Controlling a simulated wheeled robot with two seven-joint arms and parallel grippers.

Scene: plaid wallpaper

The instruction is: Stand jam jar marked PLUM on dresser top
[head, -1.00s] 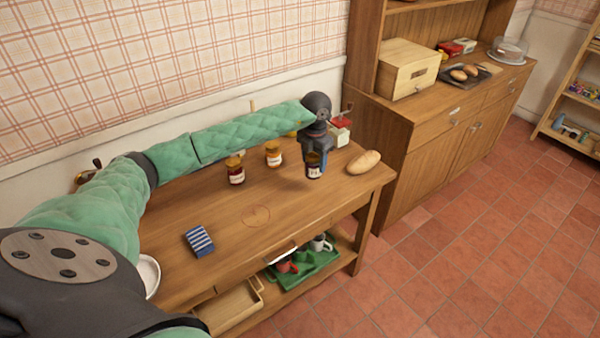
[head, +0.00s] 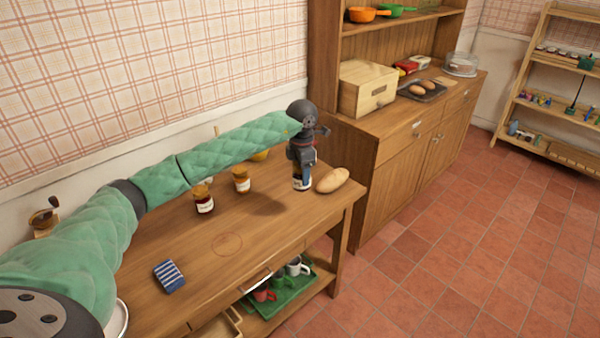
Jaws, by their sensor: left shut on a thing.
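My left gripper (head: 301,160) points down over the right end of the wooden table and is shut on a dark jar (head: 301,184) with a pale label. Its label is too small and covered to read. A shadow on the table to its left suggests that it is held above the surface. A dark red jar (head: 204,202) and an amber jar (head: 241,182), both with white labels, stand on the table to the left. The dresser top (head: 392,119) is at the upper right, beyond the table. My right gripper is out of view.
A loaf (head: 332,180) lies close right of the held jar. On the dresser stand a wooden bread box (head: 368,88), a tray of rolls (head: 421,92) and a glass dome (head: 461,65). Bare dresser top shows in front of the box. A striped blue cloth (head: 169,276) lies on the table.

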